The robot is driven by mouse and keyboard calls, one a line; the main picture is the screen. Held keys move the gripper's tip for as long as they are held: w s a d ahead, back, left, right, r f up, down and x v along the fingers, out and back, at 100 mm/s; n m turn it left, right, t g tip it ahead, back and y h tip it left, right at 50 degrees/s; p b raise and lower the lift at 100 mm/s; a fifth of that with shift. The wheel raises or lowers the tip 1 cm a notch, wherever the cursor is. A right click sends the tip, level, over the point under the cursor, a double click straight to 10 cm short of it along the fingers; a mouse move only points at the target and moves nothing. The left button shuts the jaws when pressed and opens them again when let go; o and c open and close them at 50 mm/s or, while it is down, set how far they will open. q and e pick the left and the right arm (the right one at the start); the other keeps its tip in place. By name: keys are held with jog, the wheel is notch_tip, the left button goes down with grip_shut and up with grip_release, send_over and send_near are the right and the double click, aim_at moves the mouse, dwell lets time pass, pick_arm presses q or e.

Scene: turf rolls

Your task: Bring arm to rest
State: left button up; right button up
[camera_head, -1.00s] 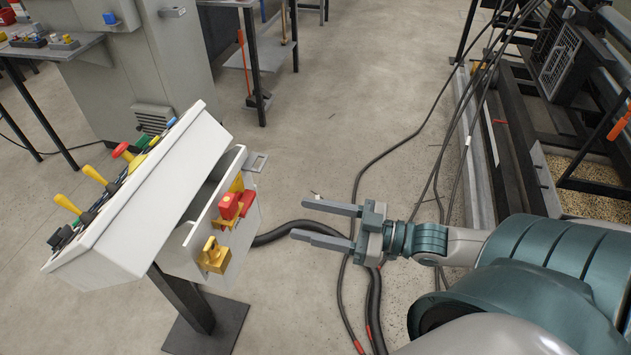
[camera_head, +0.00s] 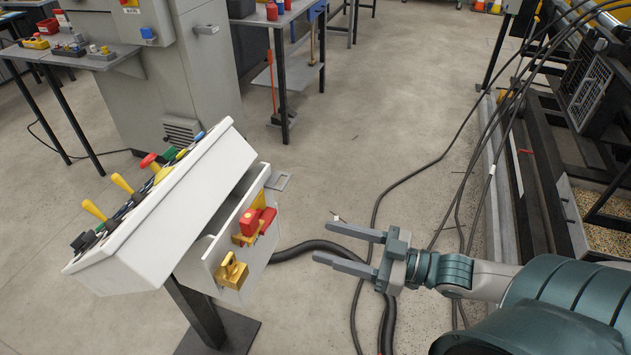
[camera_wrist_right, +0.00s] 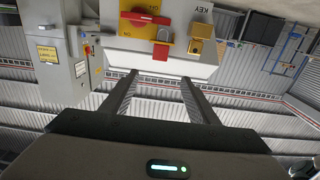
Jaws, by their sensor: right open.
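My right gripper (camera_head: 350,250) is open and empty in the head view. Its two grey fingers point left toward the white control console and are apart from it. In the right wrist view the two dark fingers (camera_wrist_right: 160,95) stand apart with nothing between them. The console (camera_head: 165,215) stands on a dark post, with a sloped top of levers and buttons. Its side face carries a red switch (camera_head: 258,222) and a yellow key switch (camera_head: 232,271). The red switch (camera_wrist_right: 146,18) and key switch (camera_wrist_right: 200,38) also show in the right wrist view. My left gripper is out of view.
Black cables (camera_head: 385,300) lie on the floor beneath my right gripper. A dark machine frame (camera_head: 550,190) stands at the right. A grey cabinet (camera_head: 170,70) and tables with small parts stand at the back left. The middle floor (camera_head: 330,150) is mostly clear.

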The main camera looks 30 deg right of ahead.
jog(key=s+d+f+m+g+h, duration=0.1)
jog(key=d+f+m+h, duration=0.15)
jog(key=f, duration=1.05)
jog(key=s+d+f+m+g+h, duration=0.1)
jog(key=d+f+h, duration=0.3)
jog(key=f, duration=0.8)
jog(key=s+d+f+m+g+h, duration=0.1)
jog(key=d+f+h, duration=0.2)
jog(key=f, duration=1)
jog(key=s+a+f+g, duration=0.3)
jog(key=s+a+f, duration=0.6)
jog(key=f, duration=0.2)
jog(key=s+a+f+g, duration=0.3)
jog(key=s+a+f, duration=0.5)
jog(key=f, duration=0.4)
jog(key=shift+s+a+f+g, duration=0.3)
jog(key=shift+s+a, duration=0.05)
jog(key=shift+s, duration=0.55)
jog(key=shift+m, duration=0.25)
